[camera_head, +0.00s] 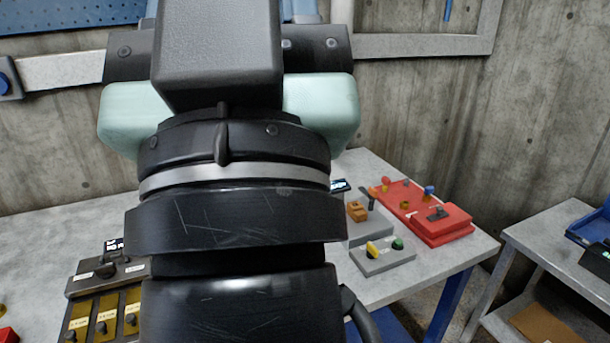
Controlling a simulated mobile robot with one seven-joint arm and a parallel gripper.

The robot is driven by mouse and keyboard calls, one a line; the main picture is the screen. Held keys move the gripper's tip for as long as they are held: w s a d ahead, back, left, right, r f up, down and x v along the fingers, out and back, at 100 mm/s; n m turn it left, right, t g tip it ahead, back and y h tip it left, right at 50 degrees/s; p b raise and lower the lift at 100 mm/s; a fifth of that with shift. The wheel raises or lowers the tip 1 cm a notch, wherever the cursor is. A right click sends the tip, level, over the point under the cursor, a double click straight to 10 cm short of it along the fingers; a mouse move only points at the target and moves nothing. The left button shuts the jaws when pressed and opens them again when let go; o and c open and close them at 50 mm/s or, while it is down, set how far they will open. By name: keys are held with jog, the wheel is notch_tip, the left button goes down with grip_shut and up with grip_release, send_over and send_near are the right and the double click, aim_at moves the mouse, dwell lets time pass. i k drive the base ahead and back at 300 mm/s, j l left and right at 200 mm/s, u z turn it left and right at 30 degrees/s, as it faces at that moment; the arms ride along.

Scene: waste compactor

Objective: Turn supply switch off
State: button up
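My arm fills the middle of the head view, and my gripper's fingers cannot be made out. No control can be identified for certain as the supply switch. At the lower left, a dark control box (85,284) carries a black rotary knob (106,270) and small labels. Below it are brass-coloured plates (104,306) with small dark knobs. On the right of the table, a red unit (455,222) carries a dark control (437,213). My arm hides the table between these two groups, and the lower-left box is partly cut off.
A grey table (45,240) bears the controls. A grey box (384,259) with a yellow and a green button (397,243) sits right of my arm. A second table (552,240) stands at the right, across a gap. Concrete walls (400,100) close the back.

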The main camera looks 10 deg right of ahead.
aim_at(372, 253)
jog(key=i+l, duration=0.2)
jog(key=i, duration=0.4)
jog(key=i+l+z, duration=0.15)
jog(key=i, duration=0.4)
